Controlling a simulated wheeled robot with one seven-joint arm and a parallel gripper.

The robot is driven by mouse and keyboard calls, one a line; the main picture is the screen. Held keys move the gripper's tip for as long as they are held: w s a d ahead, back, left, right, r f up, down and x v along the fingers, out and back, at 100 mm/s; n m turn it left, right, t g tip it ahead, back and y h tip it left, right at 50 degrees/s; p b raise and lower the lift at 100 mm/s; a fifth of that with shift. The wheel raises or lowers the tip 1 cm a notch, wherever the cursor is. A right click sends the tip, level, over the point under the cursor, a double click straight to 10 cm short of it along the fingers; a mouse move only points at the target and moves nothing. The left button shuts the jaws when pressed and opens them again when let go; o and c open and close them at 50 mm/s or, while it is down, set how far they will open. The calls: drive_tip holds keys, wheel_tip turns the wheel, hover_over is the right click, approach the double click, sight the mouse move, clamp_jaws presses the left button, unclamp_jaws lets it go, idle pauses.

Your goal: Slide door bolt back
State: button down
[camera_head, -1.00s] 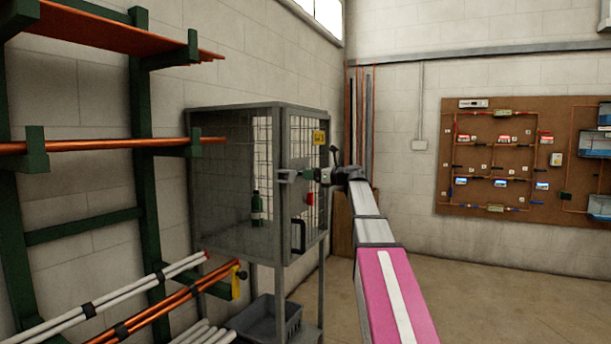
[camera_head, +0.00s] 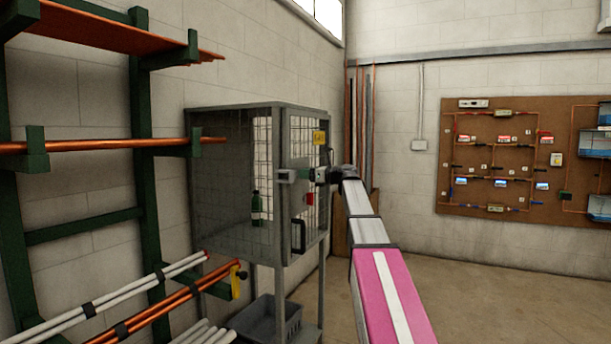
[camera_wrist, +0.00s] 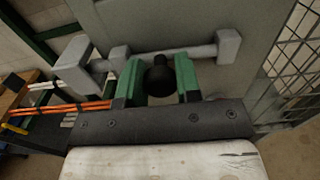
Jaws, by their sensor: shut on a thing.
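The door bolt (camera_wrist: 190,54) is a grey rod running through brackets on a grey plate in the wrist view. Its left end reaches the grey block (camera_wrist: 74,66); whether it enters the block is unclear. A round black knob (camera_wrist: 159,80) on the bolt sits between the green fingers of my gripper (camera_wrist: 159,84). My gripper is shut on this knob. In the head view my gripper (camera_head: 312,176) is at the front of the mesh cage's door (camera_head: 306,142), where the knob is hidden.
The grey cage (camera_head: 232,106) holds a green bottle (camera_head: 256,208). A pipe rack (camera_head: 145,160) stands left. A grey bin (camera_head: 266,322) is below. Floor is free on the right.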

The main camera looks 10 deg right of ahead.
drive_tip(key=w+d, duration=0.2)
drive_tip(key=w, duration=0.1)
drive_tip(key=shift+w+d, duration=0.2)
drive_tip(key=c, duration=0.8)
unclamp_jaws()
drive_tip(key=shift+w+d, duration=0.1)
drive_tip(key=v, duration=1.1)
